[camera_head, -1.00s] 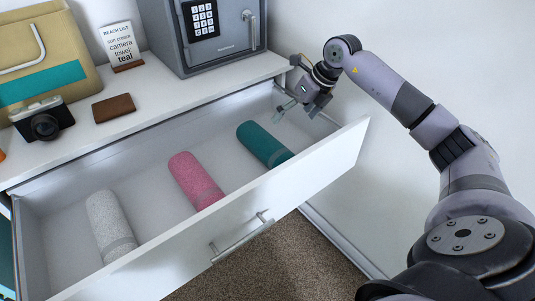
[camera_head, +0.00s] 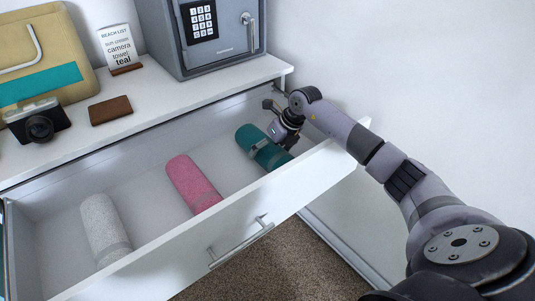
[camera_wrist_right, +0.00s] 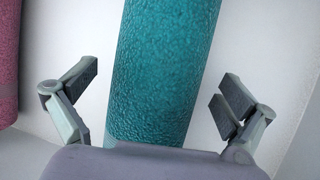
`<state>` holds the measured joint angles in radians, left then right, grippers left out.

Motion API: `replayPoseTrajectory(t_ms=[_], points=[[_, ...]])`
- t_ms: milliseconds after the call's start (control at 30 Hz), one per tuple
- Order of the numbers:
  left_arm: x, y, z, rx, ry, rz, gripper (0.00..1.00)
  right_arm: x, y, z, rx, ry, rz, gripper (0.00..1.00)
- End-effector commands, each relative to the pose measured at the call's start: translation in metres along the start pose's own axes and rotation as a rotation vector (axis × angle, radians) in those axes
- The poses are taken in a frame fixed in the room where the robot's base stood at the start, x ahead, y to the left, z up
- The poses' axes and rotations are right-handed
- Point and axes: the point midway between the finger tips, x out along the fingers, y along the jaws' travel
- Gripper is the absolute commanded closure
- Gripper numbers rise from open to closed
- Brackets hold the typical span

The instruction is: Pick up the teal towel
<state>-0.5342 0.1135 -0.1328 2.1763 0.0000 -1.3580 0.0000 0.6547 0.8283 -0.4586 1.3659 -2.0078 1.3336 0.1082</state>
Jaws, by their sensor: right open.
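The rolled teal towel (camera_head: 249,136) lies in the right part of the open drawer. My right gripper (camera_head: 268,147) is over the towel in the head view and partly hides it. In the right wrist view the teal towel (camera_wrist_right: 160,70) runs between the two spread fingers of my right gripper (camera_wrist_right: 158,100). There is a gap between the towel and each finger, and the gripper is open and empty. My left gripper is not in view.
The pink rolled towel (camera_head: 191,183) and the white rolled towel (camera_head: 104,228) lie to the left in the drawer. The drawer front (camera_head: 315,183) with its handle (camera_head: 240,244) stands near my right arm. Above are a safe (camera_head: 222,45), a wallet (camera_head: 110,110) and a camera (camera_head: 39,128).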

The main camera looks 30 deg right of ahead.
Motion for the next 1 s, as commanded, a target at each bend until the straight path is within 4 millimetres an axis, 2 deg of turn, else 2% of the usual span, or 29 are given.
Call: replayPoseTrajectory(t_ms=[300, 1000], points=[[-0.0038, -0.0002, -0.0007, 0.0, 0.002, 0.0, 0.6, 0.0052, -0.0002, 0.0005, 0.0, -0.001, -0.001, 0.01], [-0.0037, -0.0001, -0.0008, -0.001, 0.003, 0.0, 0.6, 0.0049, -0.0003, 0.0005, 0.0, -0.001, -0.001, 0.47]])
